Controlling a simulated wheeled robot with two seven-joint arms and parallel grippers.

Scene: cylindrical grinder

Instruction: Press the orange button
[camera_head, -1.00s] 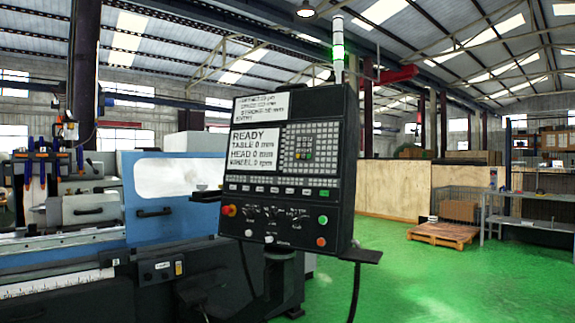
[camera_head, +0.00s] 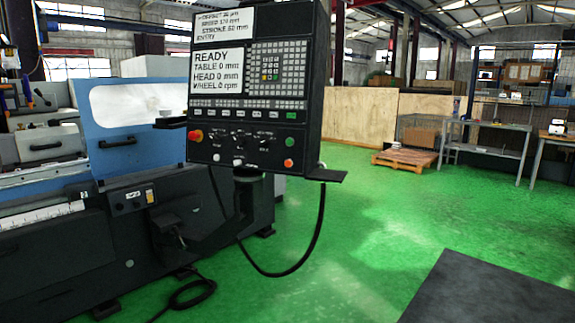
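The orange button (camera_head: 288,163) is a small round button at the lower right of the black control panel (camera_head: 312,100), below a green button (camera_head: 290,142). The panel's screen reads READY, with table, head and wheel at 0. Neither of my grippers shows in the view.
The grey and blue grinder (camera_head: 130,130) fills the left side. A small shelf (camera_head: 326,175) juts from the panel's lower right and a cable hangs below. A dark flat surface (camera_head: 490,292) lies at bottom right. Green floor is clear right of the panel.

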